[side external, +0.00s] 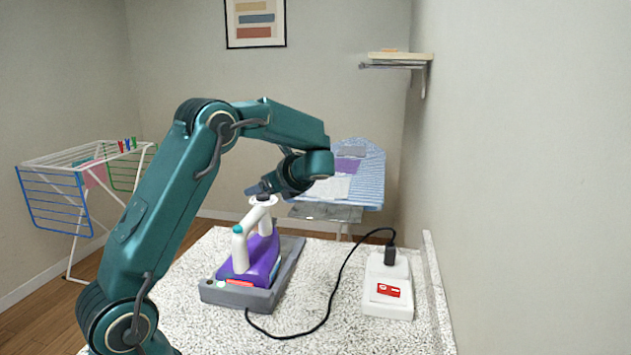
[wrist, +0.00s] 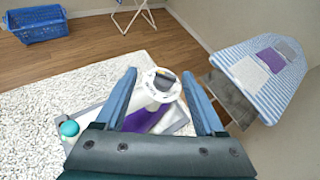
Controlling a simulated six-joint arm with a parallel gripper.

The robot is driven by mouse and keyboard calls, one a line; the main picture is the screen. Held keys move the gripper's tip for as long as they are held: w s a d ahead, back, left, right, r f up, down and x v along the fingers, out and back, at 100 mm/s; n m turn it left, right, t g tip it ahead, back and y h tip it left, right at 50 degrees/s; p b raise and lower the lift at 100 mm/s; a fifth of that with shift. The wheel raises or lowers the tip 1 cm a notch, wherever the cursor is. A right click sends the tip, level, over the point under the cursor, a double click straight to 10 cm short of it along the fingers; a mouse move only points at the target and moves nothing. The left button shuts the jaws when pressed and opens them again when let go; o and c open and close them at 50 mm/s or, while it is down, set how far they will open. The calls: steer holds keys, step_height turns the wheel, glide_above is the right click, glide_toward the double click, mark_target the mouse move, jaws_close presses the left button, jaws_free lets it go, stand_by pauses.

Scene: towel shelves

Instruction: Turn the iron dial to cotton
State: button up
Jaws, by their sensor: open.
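A purple and white iron (side external: 252,258) sits in a grey tray-like rest (side external: 228,294) on the speckled counter. The iron's dial (wrist: 163,83), a white disc with a grey knob, is at the far end of the white handle; it also shows in the side view (side external: 264,201). The markings on the disc are too small to read. My gripper (wrist: 160,78) is open, with one blue finger on each side of the dial in the wrist view. In the side view my gripper (side external: 256,189) is just above the dial. I cannot tell whether the fingers touch the knob.
A black cord (side external: 341,285) runs from the rest to a white power block (side external: 388,296) on the right. A wall stands close on the right. Behind the counter is a striped ironing board (side external: 369,168) with folded cloths. A drying rack (side external: 57,200) stands at the left.

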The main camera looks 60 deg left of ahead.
mark_target(263, 194)
steer(key=shift+w+a+f+m+t+y, duration=0.15)
steer(key=shift+a+f+m, duration=0.3)
steer(key=shift+a, duration=0.25)
steer(key=shift+w+a+f+m+t+y, duration=0.1)
steer(key=shift+w+a+f+m, duration=0.1)
steer(key=shift+a+f+m, duration=0.4)
steer(key=shift+w+a+f+m+t+y, duration=0.15)
steer(key=shift+a+f+m, duration=0.2)
steer(key=shift+a, duration=0.4)
jaws_close()
